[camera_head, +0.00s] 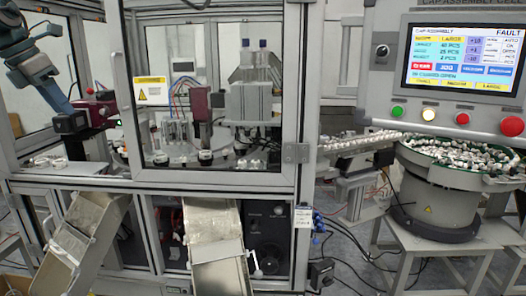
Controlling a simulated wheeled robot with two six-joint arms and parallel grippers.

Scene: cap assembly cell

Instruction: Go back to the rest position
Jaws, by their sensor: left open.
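My left arm comes in from the upper left, a blue link slanting down into the left bay of the cap assembly cell. My left gripper (72,122) is a dark block at its lower end, above the cell's deck and beside a dark red machine part (101,110). It is open, and I see nothing held in it. Its fingertips are small and hard to make out. My right gripper is not in view. The cell's framed window panel (215,180) stands to the right of my left gripper.
A control panel screen (462,56) at upper right reads FAULT. A red button (512,126) sits below it. A bowl feeder (437,205) full of small parts stands at right on a table. Two metal chutes, left (85,245) and middle (215,235), slope out below the cell.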

